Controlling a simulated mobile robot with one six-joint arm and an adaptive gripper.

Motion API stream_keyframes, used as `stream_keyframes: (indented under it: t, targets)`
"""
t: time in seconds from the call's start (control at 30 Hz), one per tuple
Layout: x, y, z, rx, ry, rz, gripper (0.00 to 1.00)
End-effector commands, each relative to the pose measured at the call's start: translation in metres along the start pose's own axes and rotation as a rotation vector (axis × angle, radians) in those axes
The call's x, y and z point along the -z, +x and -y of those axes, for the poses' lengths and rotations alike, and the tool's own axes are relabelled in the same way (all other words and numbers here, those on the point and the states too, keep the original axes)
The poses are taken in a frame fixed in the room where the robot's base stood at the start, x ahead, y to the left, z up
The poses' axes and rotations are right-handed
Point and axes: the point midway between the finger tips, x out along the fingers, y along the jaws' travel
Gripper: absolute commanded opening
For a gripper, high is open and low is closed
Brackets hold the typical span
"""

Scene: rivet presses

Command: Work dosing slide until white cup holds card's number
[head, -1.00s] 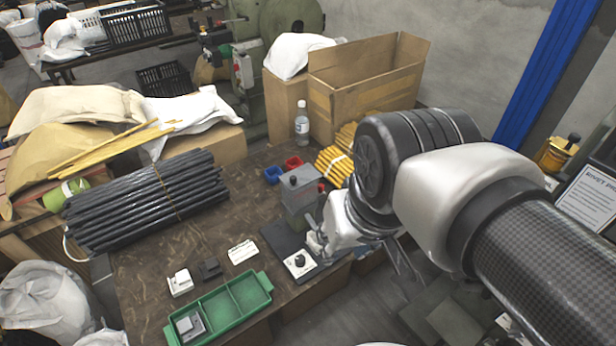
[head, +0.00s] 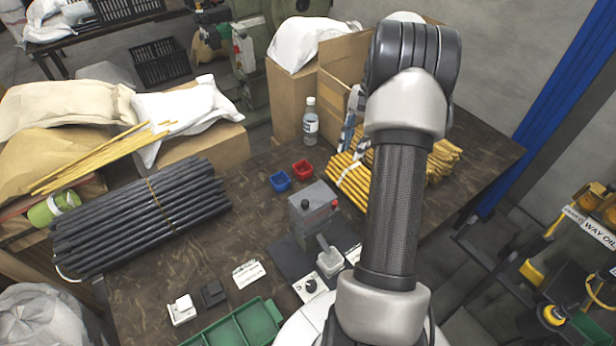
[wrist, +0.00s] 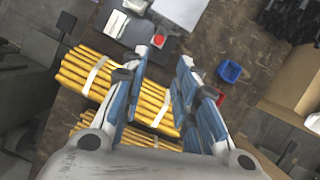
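A grey box-shaped device (head: 315,207) with a black knob and a red knob stands on a dark base plate; I take it for the doser. A pale, squarish piece (head: 330,262) with a grey handle-like top sits in front; I cannot tell whether it is the white cup or what is inside. My gripper (head: 352,115) is mostly hidden behind my arm in the head view. In the wrist view my gripper (wrist: 163,58) is open and empty above yellow rods, with the device (wrist: 185,8) beyond.
Blue bin (head: 280,181) and red bin (head: 302,169) stand behind the device. Yellow rods (head: 350,182) lie right, black rods (head: 140,215) left. A bottle (head: 311,122), carton (head: 340,75) and green tray (head: 240,326) stand nearby. A white plate with black knob (head: 311,286) is in front.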

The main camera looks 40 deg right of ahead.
Motion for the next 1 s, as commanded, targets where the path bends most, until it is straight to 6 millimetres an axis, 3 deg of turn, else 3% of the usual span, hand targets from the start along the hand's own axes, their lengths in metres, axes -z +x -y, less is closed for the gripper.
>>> stream_keyframes:
  t: [0.1, 0.27, 0.8, 1.0]
  targets:
    - [0.014, 0.008, -0.009, 0.005, 0.041, 0.023, 0.28]
    - [0.016, 0.022, -0.01, 0.006, 0.048, 0.028, 0.28]
    - [0.013, 0.136, -0.009, 0.003, 0.044, 0.028, 0.28]
    - [0.012, 0.169, -0.008, 0.004, 0.045, 0.028, 0.28]
